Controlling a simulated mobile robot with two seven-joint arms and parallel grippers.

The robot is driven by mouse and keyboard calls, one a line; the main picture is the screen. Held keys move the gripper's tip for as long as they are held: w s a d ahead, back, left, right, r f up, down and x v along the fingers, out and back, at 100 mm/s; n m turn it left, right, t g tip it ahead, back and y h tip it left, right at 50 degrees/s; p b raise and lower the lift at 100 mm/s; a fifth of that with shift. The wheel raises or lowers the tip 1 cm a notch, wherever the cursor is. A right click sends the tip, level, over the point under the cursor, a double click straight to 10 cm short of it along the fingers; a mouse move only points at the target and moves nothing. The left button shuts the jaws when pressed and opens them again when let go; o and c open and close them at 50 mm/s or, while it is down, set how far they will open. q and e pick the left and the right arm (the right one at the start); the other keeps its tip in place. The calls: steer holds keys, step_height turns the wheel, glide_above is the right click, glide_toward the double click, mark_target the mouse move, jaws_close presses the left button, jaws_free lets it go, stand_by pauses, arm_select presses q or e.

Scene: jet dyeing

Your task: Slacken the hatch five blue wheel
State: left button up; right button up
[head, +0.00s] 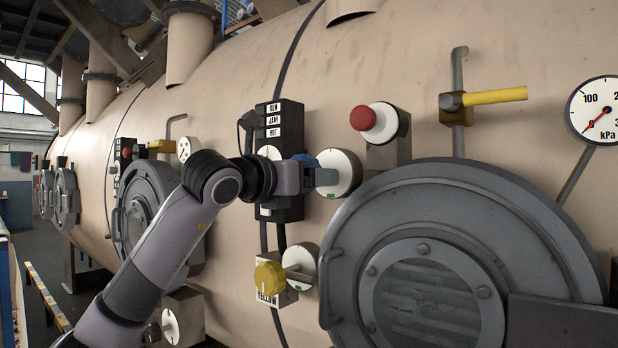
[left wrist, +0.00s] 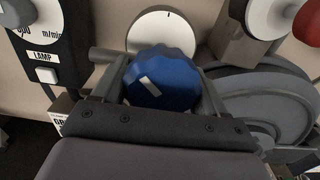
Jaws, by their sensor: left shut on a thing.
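The blue wheel (left wrist: 162,78) is a ribbed knob with a white mark, in front of a round white dial plate (left wrist: 160,32). In the head view only a bit of the blue wheel (head: 306,160) shows beside the dial plate (head: 341,173); my gripper hides the rest. My left gripper (head: 322,177) reaches it from the left, and its fingers lie on either side of the wheel, shut on it. The large grey round hatch (head: 455,250) is to the lower right. My right gripper is not in view.
A red knob (head: 363,118) sits up and to the right, with a yellow-handled valve (head: 490,97) beyond it. A yellow knob (head: 270,278) is below. A black label panel (head: 286,120) stands close behind my wrist. A pressure gauge (head: 598,110) is at far right.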

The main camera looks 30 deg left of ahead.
arm_select(q)
steer(key=m, duration=0.3)
steer(key=shift+w+a+f+m, duration=0.1)
steer(key=shift+f+m, duration=0.1)
steer(key=shift+m, duration=0.2)
steer(key=m+p, duration=0.1)
steer(key=m, duration=0.4)
steer(key=shift+a, duration=0.15)
steer(key=shift+m, duration=0.4)
steer(key=o, duration=1)
steer(key=shift+r, duration=0.1)
steer(key=shift+c, duration=0.2)
steer(key=shift+r, duration=0.1)
